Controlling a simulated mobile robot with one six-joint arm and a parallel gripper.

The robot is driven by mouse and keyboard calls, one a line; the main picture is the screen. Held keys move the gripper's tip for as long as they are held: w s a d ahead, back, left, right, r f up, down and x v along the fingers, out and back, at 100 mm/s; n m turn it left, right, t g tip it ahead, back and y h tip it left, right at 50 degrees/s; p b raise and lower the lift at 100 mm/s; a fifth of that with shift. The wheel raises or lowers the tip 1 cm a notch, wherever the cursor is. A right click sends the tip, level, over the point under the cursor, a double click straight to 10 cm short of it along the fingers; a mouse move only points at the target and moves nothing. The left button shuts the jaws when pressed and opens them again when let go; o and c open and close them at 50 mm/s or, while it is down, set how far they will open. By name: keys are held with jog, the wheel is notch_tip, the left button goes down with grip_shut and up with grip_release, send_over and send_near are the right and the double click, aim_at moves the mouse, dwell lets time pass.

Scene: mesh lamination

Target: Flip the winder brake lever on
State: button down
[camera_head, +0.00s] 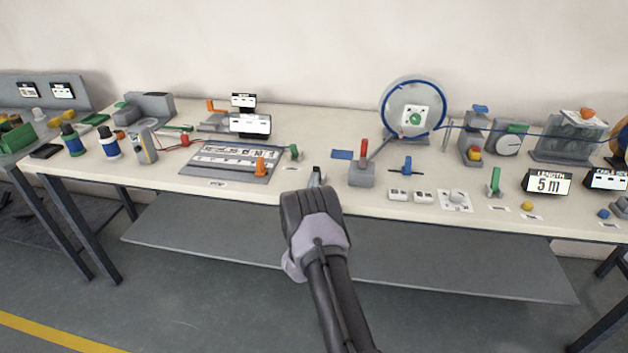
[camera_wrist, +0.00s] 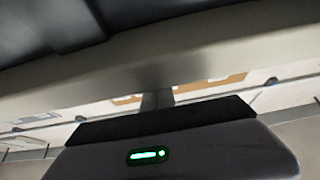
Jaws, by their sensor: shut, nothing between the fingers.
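A lever with a red handle (camera_head: 364,152) rises from a grey base block (camera_head: 361,175) near the table's front edge, in front of the reel and leaning slightly. I take it for the winder brake lever; no readable label confirms this. Behind it stands the round winder reel (camera_head: 401,121) with a blue cable around its rim. My gripper (camera_head: 316,177) is shut and empty at the table's front edge, left of the lever and apart from it. In the wrist view my gripper (camera_wrist: 157,99) is mostly hidden behind its own housing, and the lever does not show.
A blue-handled part (camera_head: 406,165) stands right of the lever base, with small white-topped boxes (camera_head: 398,194) in front. A shelf (camera_head: 420,262) runs under the table (camera_head: 330,194).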

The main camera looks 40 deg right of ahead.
jog(key=r+g+y+p, duration=0.1)
jog(key=p, duration=0.1)
jog(key=r+g+y+p, duration=0.1)
jog(key=p, duration=0.2)
jog(key=shift+w+d+r, duration=0.15)
jog(key=shift+w+d, duration=0.05)
jog(key=shift+w+d+r+g+y+p, duration=0.15)
jog(key=shift+g+y+p, duration=0.3)
jog(key=shift+p, duration=0.25)
jog(key=shift+w+d+r+p, duration=0.1)
jog(key=shift+w+d+p, duration=0.2)
jog(key=shift+p, duration=0.2)
jog(key=shift+w+d+r+g+y+p, duration=0.4)
jog(key=shift+d+r+g+y+p, duration=0.2)
jog(key=shift+g+y+p, duration=0.45)
jog(key=shift+w+d+g+y+p, duration=0.35)
jog(key=shift+y+p, duration=0.1)
jog(key=shift+y, duration=0.25)
jog(key=shift+w+d+f, duration=0.1)
jog(key=shift+w+d+b, duration=0.4)
jog(key=shift+d+b, duration=0.1)
jog(key=shift+b, duration=0.15)
jog(key=shift+w+d+r, duration=0.1)
jog(key=shift+r, duration=0.1)
